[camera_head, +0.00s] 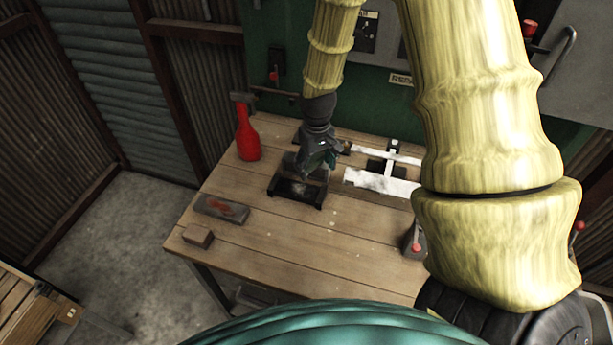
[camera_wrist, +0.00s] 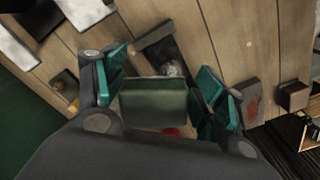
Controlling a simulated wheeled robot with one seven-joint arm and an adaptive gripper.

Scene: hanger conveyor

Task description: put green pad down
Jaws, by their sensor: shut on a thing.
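The green pad (camera_wrist: 153,104) is a dull green block between the two teal fingers of my gripper (camera_wrist: 160,92) in the wrist view. My gripper is shut on it. In the head view my gripper (camera_head: 318,165) points down just above a dark tray (camera_head: 287,204) at the back of the wooden table, and the pad itself is hard to make out there. In the wrist view part of the tray (camera_wrist: 160,38) shows beyond the pad. I cannot tell whether the pad touches it.
A red bottle (camera_head: 248,138) stands left of the tray. A grey block with a red mark (camera_head: 221,208) and a small brown block (camera_head: 197,236) lie at the table's left. White-topped fixtures (camera_head: 380,183) are right of my gripper. The table's front middle (camera_head: 290,245) is clear.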

